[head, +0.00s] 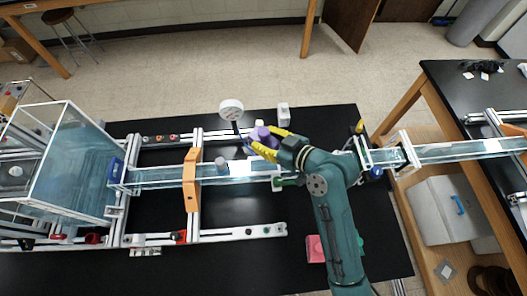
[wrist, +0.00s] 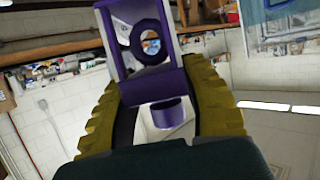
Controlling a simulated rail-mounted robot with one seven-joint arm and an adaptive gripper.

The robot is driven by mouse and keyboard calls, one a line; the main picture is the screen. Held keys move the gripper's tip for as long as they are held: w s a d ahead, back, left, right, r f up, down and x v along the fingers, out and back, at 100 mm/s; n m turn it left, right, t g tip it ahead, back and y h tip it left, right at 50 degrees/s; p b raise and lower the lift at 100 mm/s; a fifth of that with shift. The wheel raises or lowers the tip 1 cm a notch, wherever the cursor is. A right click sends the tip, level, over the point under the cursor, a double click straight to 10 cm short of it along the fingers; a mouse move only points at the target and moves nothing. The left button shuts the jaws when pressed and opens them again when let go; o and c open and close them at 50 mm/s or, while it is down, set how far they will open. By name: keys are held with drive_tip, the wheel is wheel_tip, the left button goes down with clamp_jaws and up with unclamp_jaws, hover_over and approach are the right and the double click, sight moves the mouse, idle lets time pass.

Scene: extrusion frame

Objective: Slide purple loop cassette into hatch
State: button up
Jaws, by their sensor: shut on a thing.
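My gripper (head: 269,141) has yellow ribbed fingers and is shut on the purple loop cassette (head: 262,133). It holds the cassette above the black table, just behind the long clear channel. In the wrist view the cassette (wrist: 113,52) is a purple frame with a dark purple ring in its opening and a short purple cylinder nearer the palm. The yellow fingers (wrist: 157,85) press on both sides of it. I cannot tell for certain which part is the hatch. The clear channel (head: 160,176) has a blue-framed end (head: 115,171) at the left.
An orange bracket (head: 191,180) spans the channel, with a grey cylinder (head: 221,164) beside it. A white round head on a dark stem (head: 231,108) stands close left of the cassette. A large clear tank (head: 75,155) is at the left. A pink block (head: 316,248) lies in front.

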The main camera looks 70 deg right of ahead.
drive_tip(key=f, duration=0.7)
drive_tip(key=shift+a+f, duration=0.2)
drive_tip(key=shift+a, duration=0.05)
drive_tip(key=shift+f+b, duration=0.55)
drive_tip(key=shift+f, duration=0.1)
drive_tip(key=o, duration=1.2)
drive_tip(key=shift+r+p, duration=0.9)
drive_tip(key=shift+p, duration=0.1)
drive_tip(key=b+v, duration=0.2)
drive_tip(key=v, duration=1)
drive_tip(key=shift+f, duration=0.15)
